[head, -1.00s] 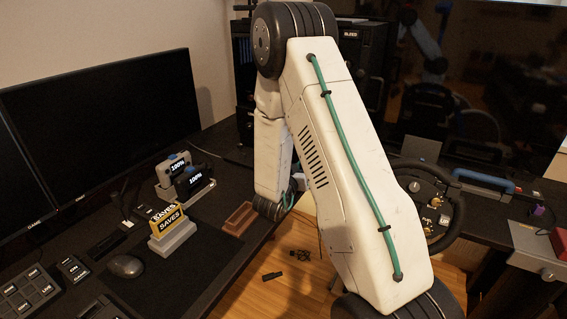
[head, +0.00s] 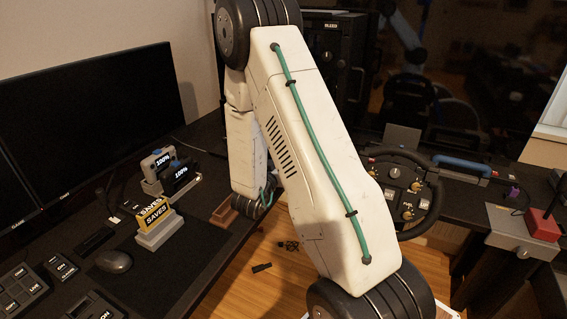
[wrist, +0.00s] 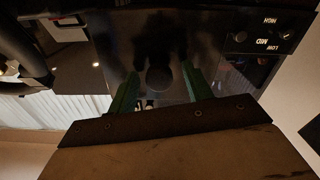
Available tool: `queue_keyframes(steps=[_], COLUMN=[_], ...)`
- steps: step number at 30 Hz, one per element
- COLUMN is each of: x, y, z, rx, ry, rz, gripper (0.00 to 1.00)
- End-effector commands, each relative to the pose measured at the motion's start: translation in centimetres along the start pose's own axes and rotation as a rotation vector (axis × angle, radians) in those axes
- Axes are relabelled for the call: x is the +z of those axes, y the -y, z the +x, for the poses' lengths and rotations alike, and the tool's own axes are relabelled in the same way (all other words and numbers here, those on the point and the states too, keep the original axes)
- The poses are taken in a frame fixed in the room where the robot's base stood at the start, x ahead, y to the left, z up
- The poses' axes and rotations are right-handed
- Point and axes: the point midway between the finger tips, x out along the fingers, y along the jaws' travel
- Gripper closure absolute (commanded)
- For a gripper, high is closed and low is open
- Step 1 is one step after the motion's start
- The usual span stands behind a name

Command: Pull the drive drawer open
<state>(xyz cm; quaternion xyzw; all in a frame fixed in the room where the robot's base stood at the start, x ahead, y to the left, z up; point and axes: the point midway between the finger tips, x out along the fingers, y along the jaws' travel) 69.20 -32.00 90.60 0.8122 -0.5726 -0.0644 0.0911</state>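In the wrist view my gripper (wrist: 160,92) shows two green fingers standing apart, with nothing clearly held. A dark round knob (wrist: 159,78) shows in the gap between the fingertips, on or in front of a glossy black panel (wrist: 215,60). I cannot tell whether the fingers touch the panel. The panel carries upside-down HIGH, MID and LOW labels. In the head view a black cabinet (head: 338,45) marked BLEED stands at the back, partly behind my arm. My fingers are hidden there. I cannot tell which part is the drive drawer.
A racing wheel (head: 432,212) is right of my arm, with a grey box and red block (head: 541,224) farther right. The left desk holds monitors (head: 95,120), a yellow SAVES block (head: 153,213), a mouse (head: 113,261) and a brown tray (head: 222,215). Wooden floor shows between the desks.

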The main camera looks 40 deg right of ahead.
Motion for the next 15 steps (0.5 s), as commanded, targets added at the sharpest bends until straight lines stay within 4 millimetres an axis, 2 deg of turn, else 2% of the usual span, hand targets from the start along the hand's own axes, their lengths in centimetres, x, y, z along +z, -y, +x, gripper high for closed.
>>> queue_keyframes(steps=[4, 7, 15], x=[0.0, 0.0, 0.0], y=[0.0, 0.1, 0.2], z=[-0.2, -1.1, -5.7], rx=[0.000, -0.003, -0.004], ry=[0.000, 0.000, -0.001], rz=[0.000, -0.001, -0.001], gripper=[0.50, 0.50, 0.50])
